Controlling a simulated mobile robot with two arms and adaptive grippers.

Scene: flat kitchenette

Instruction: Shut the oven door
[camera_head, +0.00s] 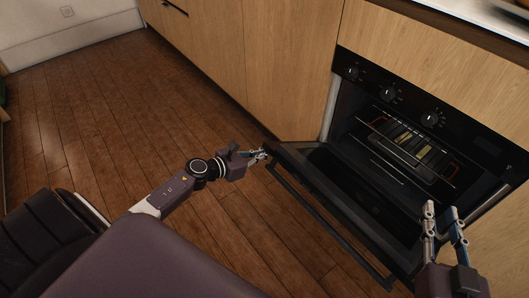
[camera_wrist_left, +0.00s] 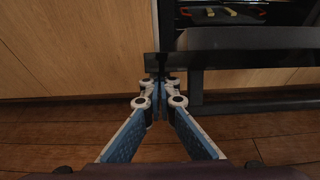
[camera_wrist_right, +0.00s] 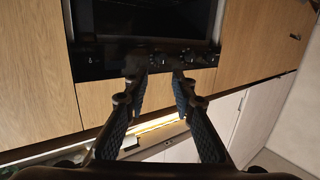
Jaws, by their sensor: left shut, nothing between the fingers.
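The black oven (camera_head: 425,120) is open, with its door (camera_head: 345,195) folded down in front of it. The bar handle (camera_head: 325,222) runs along the door's outer edge. My left gripper (camera_head: 262,154) is shut and empty at the door's left outer corner. In the left wrist view its fingertips (camera_wrist_left: 159,84) meet in front of the door edge (camera_wrist_left: 240,40); I cannot tell whether they touch it. My right gripper (camera_head: 442,208) is open and empty over the right part of the door. In the right wrist view its fingers (camera_wrist_right: 154,80) stand apart.
Wooden cabinets (camera_head: 215,45) stand left of the oven. A rack (camera_head: 405,145) with yellowish items sits inside the oven. The wooden floor (camera_head: 100,120) is clear to the left. A black padded seat (camera_head: 45,240) is at lower left.

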